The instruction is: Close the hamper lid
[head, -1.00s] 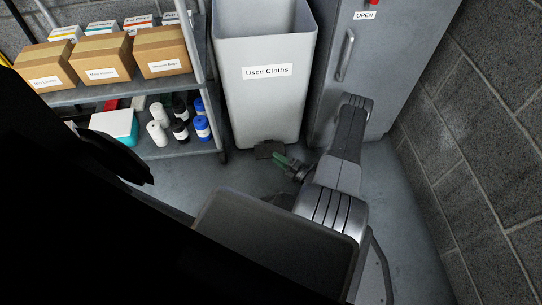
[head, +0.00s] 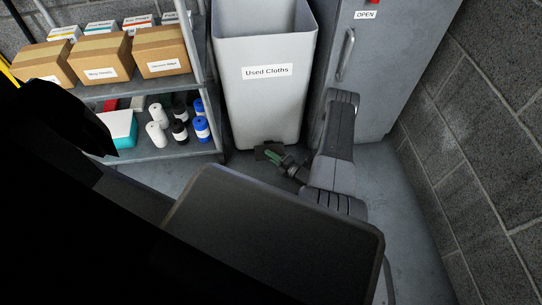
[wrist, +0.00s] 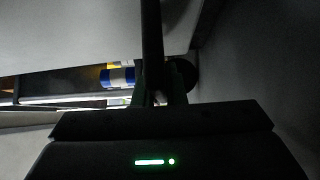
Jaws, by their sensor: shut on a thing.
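The hamper is a tall light-grey bin labelled "Used Cloths" (head: 265,100), upright on the floor. Its top is open at the upper edge of the head view, and I can see inside; no lid shows. A dark pedal (head: 262,153) sticks out at the foot of its front. My gripper (head: 272,157), with green fingers, is low over the floor at the pedal. It is shut on the dark pedal, which seems to be the dark bar (wrist: 152,45) between the fingers in the wrist view. The fingertips are partly hidden.
A shelf rack (head: 150,85) with cardboard boxes and bottles stands left of the hamper. A grey cabinet (head: 385,80) marked "OPEN" stands close on its right, and a block wall (head: 490,150) is at the far right. Some floor is clear in front.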

